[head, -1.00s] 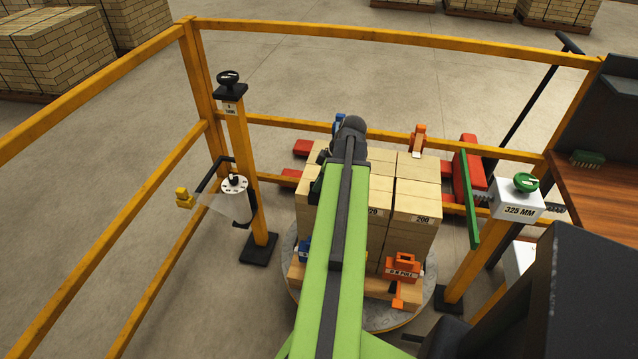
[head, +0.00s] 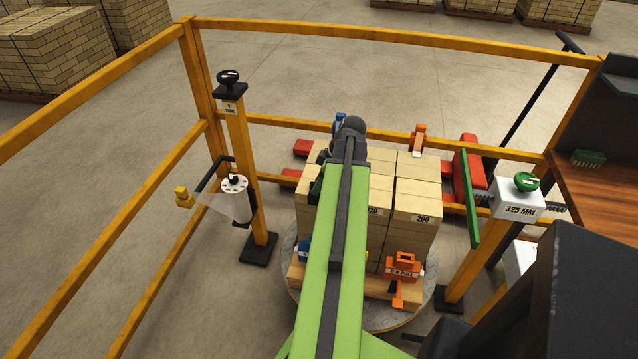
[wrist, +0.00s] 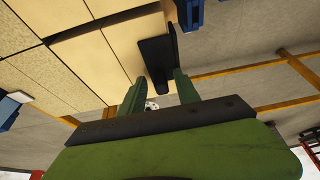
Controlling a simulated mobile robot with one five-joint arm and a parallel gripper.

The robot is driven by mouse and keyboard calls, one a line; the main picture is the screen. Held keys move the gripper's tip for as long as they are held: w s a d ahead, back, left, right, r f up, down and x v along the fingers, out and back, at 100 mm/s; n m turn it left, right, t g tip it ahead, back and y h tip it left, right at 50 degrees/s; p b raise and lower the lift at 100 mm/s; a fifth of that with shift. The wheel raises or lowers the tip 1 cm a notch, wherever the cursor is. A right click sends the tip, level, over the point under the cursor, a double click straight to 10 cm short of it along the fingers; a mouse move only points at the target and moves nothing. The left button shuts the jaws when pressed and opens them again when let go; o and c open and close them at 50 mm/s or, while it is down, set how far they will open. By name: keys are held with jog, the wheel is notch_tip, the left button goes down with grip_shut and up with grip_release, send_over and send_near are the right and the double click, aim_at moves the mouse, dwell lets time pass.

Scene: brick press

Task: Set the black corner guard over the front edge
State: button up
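The black corner guard (wrist: 156,62) shows in the wrist view as an L-shaped piece at the edge of the pale brick stack (wrist: 125,45). I cannot tell whether it is seated on the edge. My gripper (wrist: 160,77) has two green fingers spread apart, with the guard's near end between or just beyond their tips. I see no clear grip on it. In the head view the brick stack (head: 417,195) stands on a round turntable (head: 424,305).
A post with a film roll (head: 236,203) stands left of the stack. An orange block (head: 403,268) sits at the stack's front. A green bar (head: 472,200) and a "325 MM" box (head: 519,207) are at right. Yellow rails (head: 330,30) surround the area. A blue piece (wrist: 190,14) is near the guard.

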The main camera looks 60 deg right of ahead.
jog(key=p+v, duration=1.6)
jog(key=v, duration=0.1)
jog(key=shift+r, duration=0.3)
